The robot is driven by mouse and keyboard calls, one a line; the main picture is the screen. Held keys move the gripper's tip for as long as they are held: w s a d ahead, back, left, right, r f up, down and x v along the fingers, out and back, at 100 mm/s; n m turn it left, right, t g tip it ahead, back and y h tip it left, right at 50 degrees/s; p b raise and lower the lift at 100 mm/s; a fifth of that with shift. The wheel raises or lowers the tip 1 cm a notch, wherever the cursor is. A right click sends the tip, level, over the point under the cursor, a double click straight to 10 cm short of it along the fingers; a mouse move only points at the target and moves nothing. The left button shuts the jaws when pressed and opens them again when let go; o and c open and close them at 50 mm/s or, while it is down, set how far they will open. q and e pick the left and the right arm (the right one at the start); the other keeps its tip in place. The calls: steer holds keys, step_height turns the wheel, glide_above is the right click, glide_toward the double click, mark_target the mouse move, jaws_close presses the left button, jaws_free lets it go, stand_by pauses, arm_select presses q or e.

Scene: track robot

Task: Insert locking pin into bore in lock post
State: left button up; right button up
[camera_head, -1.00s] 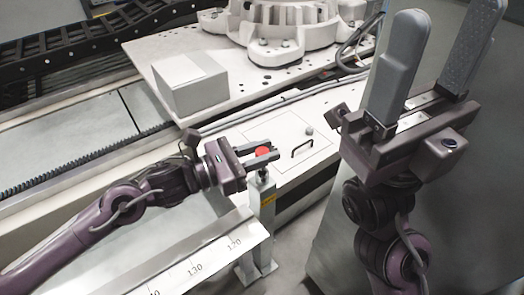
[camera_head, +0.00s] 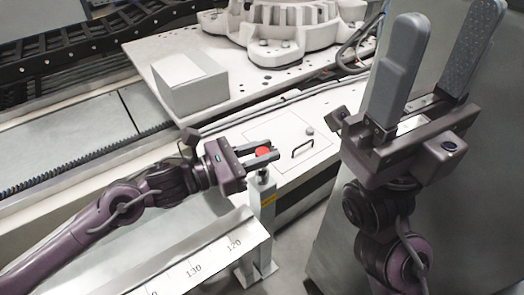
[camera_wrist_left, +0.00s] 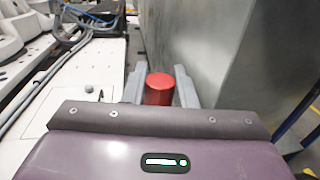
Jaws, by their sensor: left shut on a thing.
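The red locking pin (camera_head: 263,151) is between the fingers of my left gripper (camera_head: 261,156), which is shut on it. In the left wrist view the red pin top (camera_wrist_left: 159,88) stands between the two grey fingertips. The grey lock post (camera_head: 262,215), with a yellow label, stands directly below the pin in the head view. The bore and the pin's lower end are hidden, so I cannot tell how deep the pin sits. My right gripper (camera_head: 436,68) is raised at the right with its two grey fingers wide apart and empty.
A ruler-marked metal rail (camera_head: 208,262) runs below my left arm. A white box (camera_head: 190,82) sits on a drilled plate behind. A white panel with a black handle (camera_head: 303,149) lies beyond the post. A large grey cabinet (camera_wrist_left: 205,45) stands close on the right.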

arm_select(q)
steer(key=shift+f+b, duration=1.65)
steer(key=shift+b, duration=0.1)
steer(key=o, duration=1.1)
steer(key=shift+c, duration=0.2)
steer(key=p+v, duration=0.2)
steer(key=v, duration=0.5)
steer(key=shift+s+a, duration=0.2)
steer(key=shift+a, duration=0.15)
